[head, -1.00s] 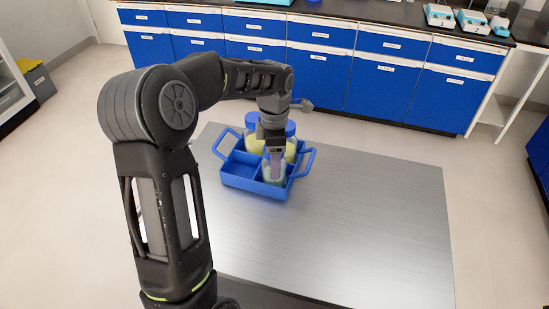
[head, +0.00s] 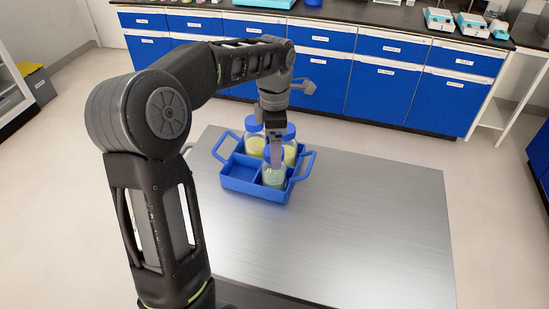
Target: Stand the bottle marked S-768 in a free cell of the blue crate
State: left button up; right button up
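The blue crate (head: 246,187) stands on the metal table, with its handles at the left and right. A bottle with pale green contents (head: 274,178) stands upright in the crate's front right cell; its label is too small to read. My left gripper (head: 277,164) is above this bottle, pointing down, with its fingers at the bottle's top. They partly hide the top, and the gap between them is not clear. Two bottles with blue caps and yellow contents, one at the back left (head: 254,142) and one at the back right (head: 290,147), stand behind it. My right gripper is not in view.
The crate's front left cell (head: 240,174) looks empty. The metal table (head: 370,220) is bare to the right and in front of the crate. Blue cabinets (head: 375,85) with a dark worktop stand beyond the table.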

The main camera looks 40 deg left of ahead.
pick_arm(q)
notch_tip(320, 180, up, 6)
jog(key=shift+r, duration=0.1)
